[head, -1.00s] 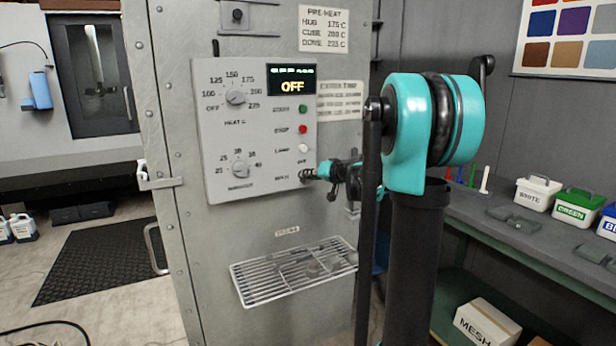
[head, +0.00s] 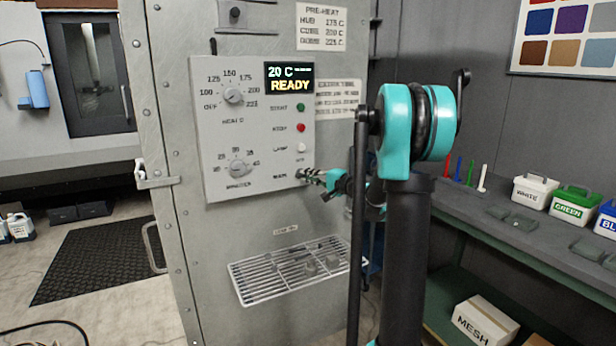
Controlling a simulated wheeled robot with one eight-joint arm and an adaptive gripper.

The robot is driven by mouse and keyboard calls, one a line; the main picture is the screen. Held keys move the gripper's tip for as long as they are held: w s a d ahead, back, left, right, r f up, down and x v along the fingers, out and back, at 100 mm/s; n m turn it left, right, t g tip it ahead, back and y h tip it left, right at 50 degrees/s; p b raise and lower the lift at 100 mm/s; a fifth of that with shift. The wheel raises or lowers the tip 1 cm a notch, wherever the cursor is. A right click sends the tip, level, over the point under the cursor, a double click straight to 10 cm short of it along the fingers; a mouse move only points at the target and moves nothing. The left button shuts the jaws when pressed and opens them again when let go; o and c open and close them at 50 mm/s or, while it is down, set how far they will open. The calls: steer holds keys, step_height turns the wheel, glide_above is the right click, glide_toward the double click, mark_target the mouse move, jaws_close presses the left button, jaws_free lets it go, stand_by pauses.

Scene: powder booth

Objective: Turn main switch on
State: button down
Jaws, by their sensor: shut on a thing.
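The control panel (head: 215,130) is a light grey box on the oven's side wall. Its display (head: 289,78) is lit and reads 20 C and READY. Two dials, for heat (head: 233,96) and minutes (head: 237,168), sit at its left. Green, red and white buttons run down its right side. The main switch is at the panel's lower right, by the MAIN label (head: 281,178); my gripper covers it. My gripper (head: 306,175) reaches in from the right, is shut on the switch and touches the panel there. The switch's own lever is hidden.
A wire rack (head: 290,268) juts out below the panel. A door latch (head: 155,176) and handle (head: 152,248) are at the left edge. At right, a bench (head: 500,228) holds white, green and blue tubs. A mesh box (head: 484,322) sits below.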

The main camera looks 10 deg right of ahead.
steer(key=shift+f+m, duration=0.1)
steer(key=shift+m, duration=0.4)
steer(key=shift+y, duration=0.3)
steer(key=c, duration=1.6)
jaws_free()
steer(key=v, duration=1.2)
steer(key=shift+f, duration=0.2)
